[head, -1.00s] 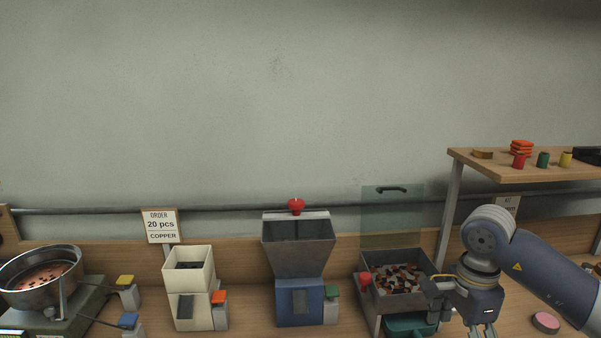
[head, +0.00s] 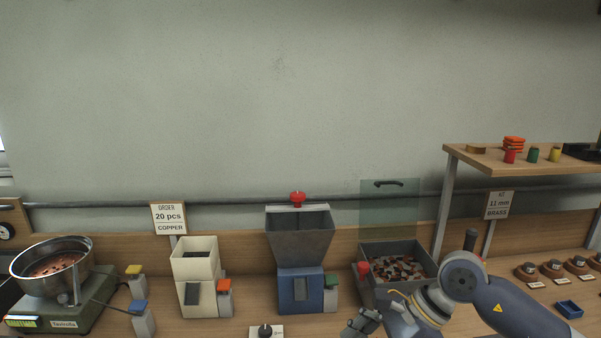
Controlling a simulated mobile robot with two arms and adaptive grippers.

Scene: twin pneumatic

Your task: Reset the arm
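My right arm comes in from the lower right in the head view. Its gripper (head: 362,323) is at the bottom edge, in front of the grey bin (head: 373,290) of mixed dark and copper-coloured pieces. The fingers are small and partly cut off, so I cannot tell whether they are open or shut. I see nothing clearly held in them. My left gripper is not in view.
A metal bowl (head: 68,250) on a green scale (head: 50,312) stands at left. A cream dispenser (head: 197,275) and a blue hopper machine (head: 299,250) stand mid-bench. A shelf (head: 500,162) overhangs the right side. A blue tray (head: 569,309) lies at far right.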

